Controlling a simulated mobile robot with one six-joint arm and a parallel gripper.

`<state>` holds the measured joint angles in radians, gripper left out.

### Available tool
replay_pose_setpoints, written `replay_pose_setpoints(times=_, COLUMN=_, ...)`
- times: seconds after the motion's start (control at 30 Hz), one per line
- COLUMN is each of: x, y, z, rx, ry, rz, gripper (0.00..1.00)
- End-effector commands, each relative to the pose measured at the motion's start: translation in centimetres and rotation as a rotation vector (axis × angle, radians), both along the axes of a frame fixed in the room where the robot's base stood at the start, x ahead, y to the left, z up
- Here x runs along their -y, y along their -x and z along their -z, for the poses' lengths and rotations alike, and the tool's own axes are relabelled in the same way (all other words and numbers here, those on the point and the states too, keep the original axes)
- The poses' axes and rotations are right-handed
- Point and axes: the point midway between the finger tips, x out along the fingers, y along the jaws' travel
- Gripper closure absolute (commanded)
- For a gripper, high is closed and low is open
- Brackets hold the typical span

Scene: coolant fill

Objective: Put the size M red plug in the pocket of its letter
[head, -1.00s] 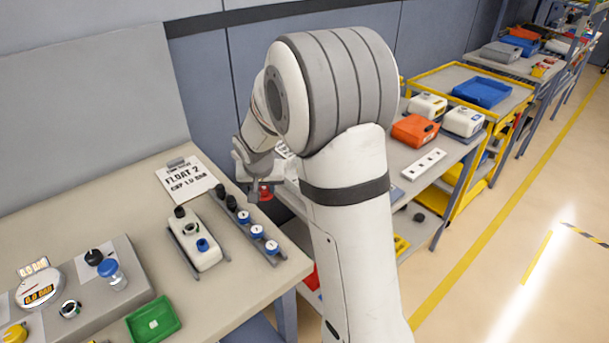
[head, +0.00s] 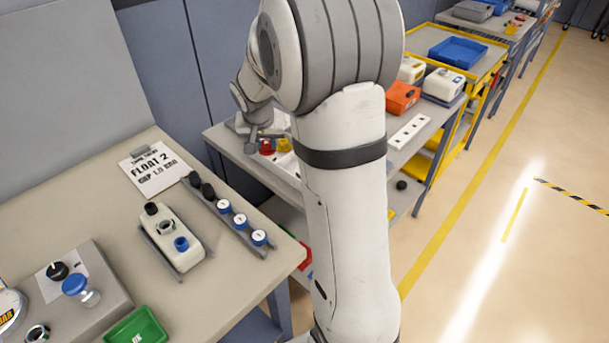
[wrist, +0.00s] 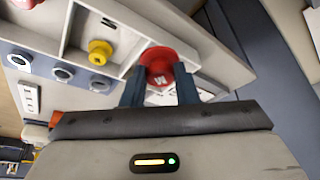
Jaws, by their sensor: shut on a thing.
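The red plug (wrist: 162,62) is between the two dark fingers of my gripper (wrist: 160,92) in the wrist view, with a dark letter on its face that looks like an M. My gripper is shut on it. In the head view the red plug (head: 266,146) shows just under my gripper (head: 262,139), over the far bench. A pale tray (wrist: 70,42) with walled pockets lies below it in the wrist view. The plug overlaps a pocket at the tray's edge; its height above the floor is unclear. The pocket letter beneath is mostly hidden.
A yellow plug (wrist: 101,47) sits in a neighbouring pocket. Another red piece (wrist: 24,3) shows at the upper left. The near bench (head: 230,285) holds a blue-capped rack (head: 240,222) and a cream unit (head: 176,250).

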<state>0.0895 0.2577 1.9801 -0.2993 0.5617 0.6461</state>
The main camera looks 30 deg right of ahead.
Motion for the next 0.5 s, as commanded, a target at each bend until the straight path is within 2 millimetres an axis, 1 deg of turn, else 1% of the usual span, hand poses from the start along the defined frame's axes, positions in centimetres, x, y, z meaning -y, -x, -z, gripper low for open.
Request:
replay_pose_setpoints(times=0.03, x=2.2, y=0.5, z=0.4, rx=0.003, ry=0.0, rz=0.053, gripper=0.96)
replay_pose_setpoints(times=0.1, x=4.4, y=1.2, z=0.0, rx=0.003, ry=0.0, rz=0.113, gripper=0.96)
replay_pose_setpoints(times=0.2, x=6.5, y=2.0, z=-0.4, rx=0.001, ry=0.0, rz=0.17, gripper=0.96)
replay_pose_setpoints(times=0.27, x=7.1, y=2.3, z=-0.1, rx=0.0, ry=-0.001, rz=0.187, gripper=0.96)
replay_pose_setpoints(times=0.33, x=7.4, y=2.5, z=0.9, rx=-0.004, ry=-0.002, rz=0.195, gripper=0.96)
replay_pose_setpoints(times=0.5, x=7.3, y=2.5, z=4.0, rx=-0.005, ry=-0.001, rz=0.192, gripper=0.96)
